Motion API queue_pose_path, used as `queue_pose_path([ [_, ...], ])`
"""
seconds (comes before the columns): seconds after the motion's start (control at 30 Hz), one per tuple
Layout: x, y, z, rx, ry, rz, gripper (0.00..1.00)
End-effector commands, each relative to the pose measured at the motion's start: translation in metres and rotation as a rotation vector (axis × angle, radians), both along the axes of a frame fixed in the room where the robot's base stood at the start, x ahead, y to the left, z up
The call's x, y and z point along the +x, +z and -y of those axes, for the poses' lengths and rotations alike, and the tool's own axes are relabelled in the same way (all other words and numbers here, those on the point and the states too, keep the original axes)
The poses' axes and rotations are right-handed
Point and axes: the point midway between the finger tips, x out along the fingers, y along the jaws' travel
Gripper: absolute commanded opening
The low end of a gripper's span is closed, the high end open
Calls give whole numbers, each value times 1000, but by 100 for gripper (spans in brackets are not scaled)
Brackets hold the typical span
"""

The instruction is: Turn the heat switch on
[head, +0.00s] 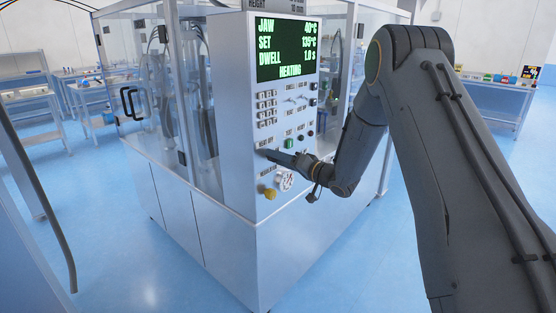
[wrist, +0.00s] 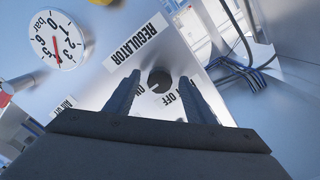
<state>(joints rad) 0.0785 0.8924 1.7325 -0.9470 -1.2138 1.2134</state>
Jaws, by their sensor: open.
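The heat switch is a round black knob (wrist: 159,80) on the pale machine panel, with partly covered lettering around it that includes ON and OFF. A small pale mark on the knob appears to lie on the ON side. My gripper (wrist: 159,84) is open, its fingers on either side of the knob with a visible gap at each. In the head view my gripper (head: 263,154) is at the lower part of the control panel (head: 238,120) and hides the knob. The display (head: 284,49) reads JAW 40°C, SET 135°C, DWELL 1.0 s and HEATING.
A pressure gauge (wrist: 58,39) and a REGULATOR label (wrist: 137,41) are close to my fingers. Cables (wrist: 244,65) hang at the wrist view's right. The blue floor around the machine is clear.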

Motion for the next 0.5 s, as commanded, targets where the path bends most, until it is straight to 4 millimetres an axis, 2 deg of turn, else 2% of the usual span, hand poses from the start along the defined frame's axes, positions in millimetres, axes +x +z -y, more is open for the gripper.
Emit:
queue_pose_path([
  [0.3, -33, 0, 35, 1, -4, 0, 50],
  [0.5, -49, 2, 50, 0, -2, 1, 50],
])
